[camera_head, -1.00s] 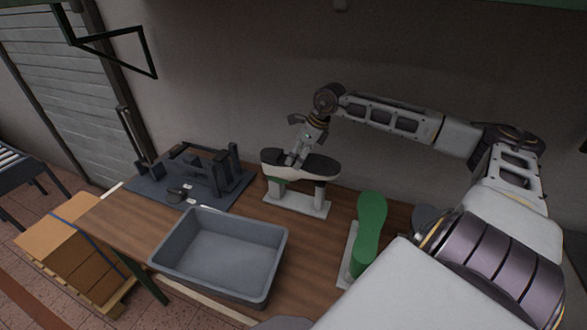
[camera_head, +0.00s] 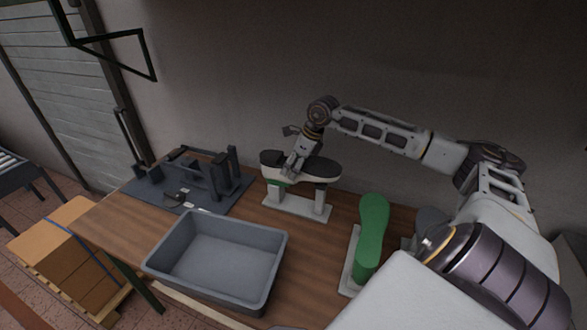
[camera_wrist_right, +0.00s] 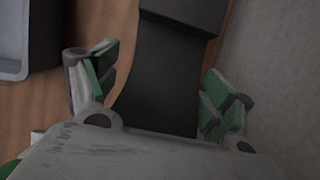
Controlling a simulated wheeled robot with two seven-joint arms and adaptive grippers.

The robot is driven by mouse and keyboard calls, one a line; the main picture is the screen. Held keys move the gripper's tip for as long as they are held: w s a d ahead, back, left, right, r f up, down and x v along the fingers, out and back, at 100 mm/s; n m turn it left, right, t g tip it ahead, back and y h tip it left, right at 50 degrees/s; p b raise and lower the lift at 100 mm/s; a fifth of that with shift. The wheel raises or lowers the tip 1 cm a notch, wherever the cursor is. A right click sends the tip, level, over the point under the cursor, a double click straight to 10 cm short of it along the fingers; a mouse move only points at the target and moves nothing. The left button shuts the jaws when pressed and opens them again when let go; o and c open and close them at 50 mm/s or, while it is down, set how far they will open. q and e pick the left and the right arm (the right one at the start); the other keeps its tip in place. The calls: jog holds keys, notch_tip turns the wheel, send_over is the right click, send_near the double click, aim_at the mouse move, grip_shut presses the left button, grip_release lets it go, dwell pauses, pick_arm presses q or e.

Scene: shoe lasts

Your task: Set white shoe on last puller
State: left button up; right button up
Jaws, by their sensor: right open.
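The white shoe (camera_head: 322,174), black on top, sits upside-down-looking on a pale two-post stand (camera_head: 298,207) at the back of the table. My right gripper (camera_head: 291,170) is over the shoe's left half. In the right wrist view, its green-padded fingers (camera_wrist_right: 158,85) are open, one on each side of the black surface (camera_wrist_right: 165,75). I cannot tell if they touch it. The puller seems to be the dark device with uprights (camera_head: 215,172) on a dark base at the back left; no shoe shows on it. My left gripper is not in view.
A grey open bin (camera_head: 215,262) stands at the table's front. A green last (camera_head: 371,232) on a pale stand is at the right, near my arm. A wall runs close behind. Bare wood (camera_head: 130,218) lies left of the bin. Cartons on a pallet (camera_head: 75,255) are on the floor.

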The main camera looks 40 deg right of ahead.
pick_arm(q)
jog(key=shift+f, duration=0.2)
pick_arm(e)
jog(key=shift+w+a+f, duration=0.1)
jog(key=shift+w+f, duration=0.05)
jog(key=shift+f, duration=0.3)
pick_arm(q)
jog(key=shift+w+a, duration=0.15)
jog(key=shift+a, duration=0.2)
pick_arm(e)
jog(key=shift+f, duration=0.15)
jog(key=c, duration=1.3)
jog(key=shift+a, duration=0.1)
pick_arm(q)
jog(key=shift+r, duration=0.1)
